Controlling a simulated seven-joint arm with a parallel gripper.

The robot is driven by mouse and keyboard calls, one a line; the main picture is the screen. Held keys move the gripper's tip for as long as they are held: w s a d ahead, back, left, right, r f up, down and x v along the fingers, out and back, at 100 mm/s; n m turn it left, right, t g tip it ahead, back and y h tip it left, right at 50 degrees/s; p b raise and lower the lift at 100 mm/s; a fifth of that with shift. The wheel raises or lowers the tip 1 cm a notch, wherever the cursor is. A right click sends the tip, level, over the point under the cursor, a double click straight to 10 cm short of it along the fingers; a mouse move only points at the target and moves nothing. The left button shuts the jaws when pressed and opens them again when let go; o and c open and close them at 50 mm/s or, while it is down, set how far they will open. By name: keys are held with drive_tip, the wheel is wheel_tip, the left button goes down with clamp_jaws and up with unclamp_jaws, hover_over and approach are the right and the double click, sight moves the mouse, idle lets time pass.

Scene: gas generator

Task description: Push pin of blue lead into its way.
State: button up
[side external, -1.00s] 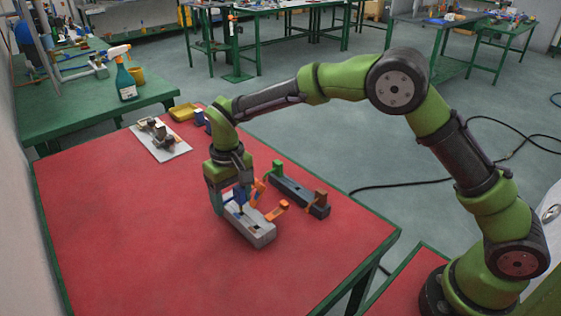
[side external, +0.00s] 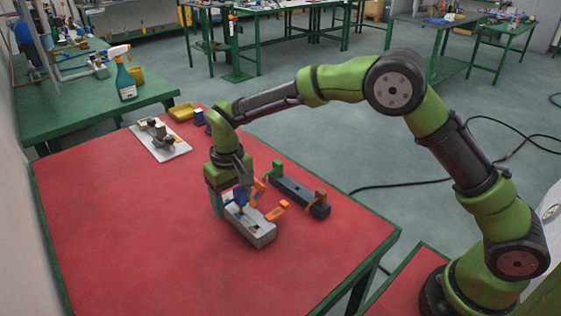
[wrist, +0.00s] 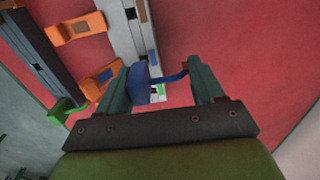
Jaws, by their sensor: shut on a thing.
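The blue lead (wrist: 138,84) is between the two green fingers of my gripper (wrist: 165,88) in the wrist view. Its thick body is against the left finger and a thin bent arm reaches toward the right finger. My gripper is shut on it. In the side view the blue lead (side external: 239,196) is low over the grey block (side external: 255,231), at its far end. The grey block (wrist: 128,28) also shows in the wrist view, with dark slots in its top. The blue lead's pin is hidden, and I cannot tell whether it is in a slot.
Orange pieces (side external: 277,210) stand close beside the block. A dark rail (side external: 295,194) with a green piece (side external: 277,168) and a brown piece (side external: 320,197) lies to the right. A white plate with parts (side external: 160,139) and a yellow tray (side external: 184,112) are farther back. The red table's front left is clear.

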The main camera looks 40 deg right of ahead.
sight(234, 206)
drive_tip(key=shift+f, duration=1.4)
drive_tip(key=shift+f, duration=0.1)
drive_tip(key=o, duration=1.1)
drive_tip(key=shift+d+f, duration=0.1)
wheel_tip(234, 206, up, 17)
drive_tip(key=shift+r, duration=0.1)
